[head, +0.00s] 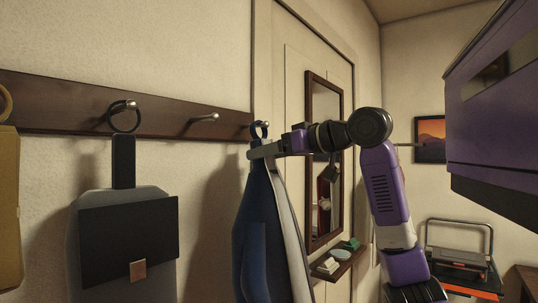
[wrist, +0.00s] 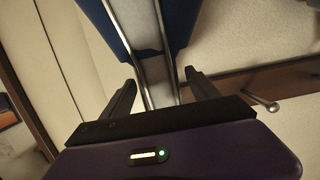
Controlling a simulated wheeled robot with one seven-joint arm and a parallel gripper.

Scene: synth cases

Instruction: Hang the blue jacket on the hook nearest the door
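The blue jacket (head: 256,225), with a pale front edge, hangs upright at the right end of the rail, beside the door (head: 299,62). Its dark loop (head: 259,131) appears to be around the end hook (head: 266,124), the one nearest the door. My gripper (head: 262,151) is at the jacket's top, just below the loop. In the wrist view my gripper (wrist: 160,76) has its fingers spread, one on each side of the jacket's narrow top (wrist: 153,88), with gaps showing.
The dark wooden rail (head: 60,103) also holds a grey bag (head: 124,215) and a yellow item (head: 8,215). A bare hook (head: 206,118) lies between bag and jacket. A mirror (head: 326,100) and small shelf (head: 338,262) stand right of the jacket. A cart (head: 458,262) is farther right.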

